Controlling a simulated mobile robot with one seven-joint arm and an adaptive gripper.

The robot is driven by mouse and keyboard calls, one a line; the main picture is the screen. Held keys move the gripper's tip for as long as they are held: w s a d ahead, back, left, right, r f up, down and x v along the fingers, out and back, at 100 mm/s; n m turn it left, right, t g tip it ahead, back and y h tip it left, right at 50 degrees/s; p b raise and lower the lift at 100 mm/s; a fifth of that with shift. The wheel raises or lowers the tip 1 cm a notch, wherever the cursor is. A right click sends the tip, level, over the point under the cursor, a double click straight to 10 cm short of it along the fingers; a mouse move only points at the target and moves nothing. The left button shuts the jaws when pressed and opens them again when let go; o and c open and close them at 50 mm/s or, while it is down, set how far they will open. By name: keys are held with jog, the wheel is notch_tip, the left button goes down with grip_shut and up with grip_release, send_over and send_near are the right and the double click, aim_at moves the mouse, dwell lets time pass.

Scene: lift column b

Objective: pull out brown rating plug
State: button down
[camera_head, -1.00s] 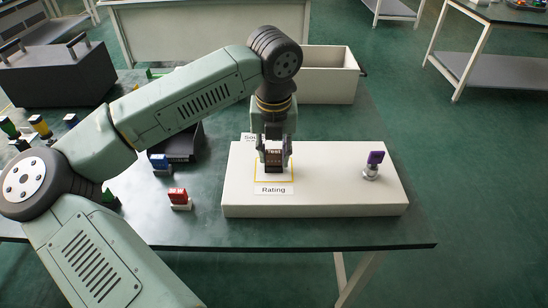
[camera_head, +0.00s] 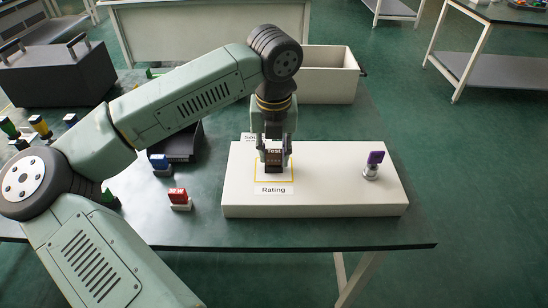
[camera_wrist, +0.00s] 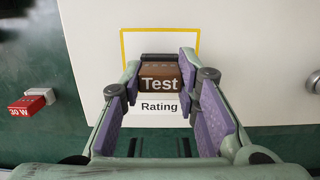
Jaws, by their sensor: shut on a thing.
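The brown rating plug (camera_head: 273,158) carries the word "Test" and stands at the yellow outlined "Rating" place on the white panel (camera_head: 330,190). It also shows in the wrist view (camera_wrist: 160,78), with the "Rating" label just in front of it. My gripper (camera_head: 273,156) points straight down over the plug. In the wrist view its purple-padded fingers (camera_wrist: 161,88) are shut on the plug's two sides. The plug's lower part and any socket under it are hidden, so I cannot tell how deep it sits.
A purple-topped knob (camera_head: 371,170) stands at the panel's right. A red "30 W" plug (camera_head: 179,197) and a blue plug (camera_head: 160,163) stand on the table to the left. An open cream bin (camera_head: 328,75) is behind. The panel between plug and knob is clear.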

aim_at(274, 151)
jog(key=shift+r, duration=0.75)
jog(key=shift+r+p, duration=1.2)
jog(key=shift+r, duration=1.15)
